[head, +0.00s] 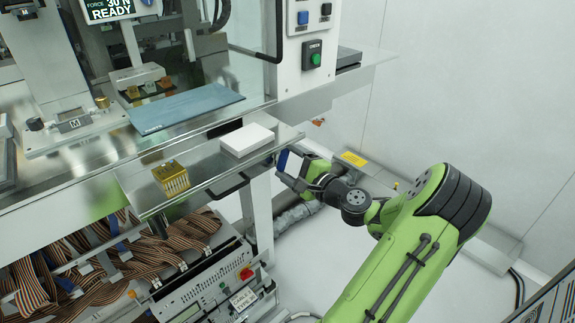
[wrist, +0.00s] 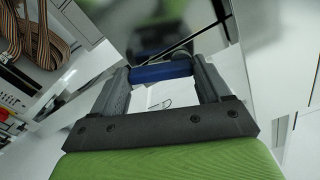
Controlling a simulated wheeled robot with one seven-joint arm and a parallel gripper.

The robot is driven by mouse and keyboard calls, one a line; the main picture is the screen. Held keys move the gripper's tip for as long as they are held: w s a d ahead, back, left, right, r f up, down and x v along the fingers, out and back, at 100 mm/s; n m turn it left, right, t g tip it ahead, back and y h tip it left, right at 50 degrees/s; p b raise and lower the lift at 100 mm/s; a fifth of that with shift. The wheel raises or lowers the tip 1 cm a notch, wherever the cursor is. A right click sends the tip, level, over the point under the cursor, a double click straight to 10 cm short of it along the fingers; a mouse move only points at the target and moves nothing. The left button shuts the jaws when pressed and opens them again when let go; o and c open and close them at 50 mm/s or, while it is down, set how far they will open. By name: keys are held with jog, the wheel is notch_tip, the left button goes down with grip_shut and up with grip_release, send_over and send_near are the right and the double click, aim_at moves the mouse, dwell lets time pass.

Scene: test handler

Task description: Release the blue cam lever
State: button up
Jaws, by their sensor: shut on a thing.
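The blue cam lever (wrist: 160,73) shows in the wrist view as a blue bar between the two fingertips. My gripper (wrist: 162,78) is shut on it, with one finger at each end of the bar. In the head view the blue lever (head: 283,160) is a small blue patch at the right end of the lower shelf, and my gripper (head: 287,168) is there at it. The lever's pivot and mount are mostly hidden by the shelf and the fingers.
The lower shelf (head: 208,175) holds a white box (head: 247,140) and a gold pin block (head: 172,178). A blue mat (head: 186,108) lies on the deck above. Ribbon cables (head: 110,265) and a boxed instrument (head: 205,285) sit below. The floor at right is mostly clear.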

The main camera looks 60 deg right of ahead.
jog(key=shift+s+d+f+n+b, duration=0.15)
jog(key=shift+n+b, duration=0.15)
jog(key=shift+n, duration=0.4)
jog(key=shift+w+d+n+b, duration=0.15)
jog(key=shift+n+b, duration=0.2)
jog(key=shift+n, duration=0.35)
jog(key=shift+s+d+f+n+b, duration=0.15)
jog(key=shift+n+b, duration=0.15)
jog(key=shift+n, duration=0.4)
jog(key=shift+r, duration=0.1)
jog(key=o, duration=1)
jog(key=p+v, duration=0.2)
jog(key=v, duration=1.3)
jog(key=shift+s+a+r+p, duration=0.1)
jog(key=shift+s+p, duration=0.25)
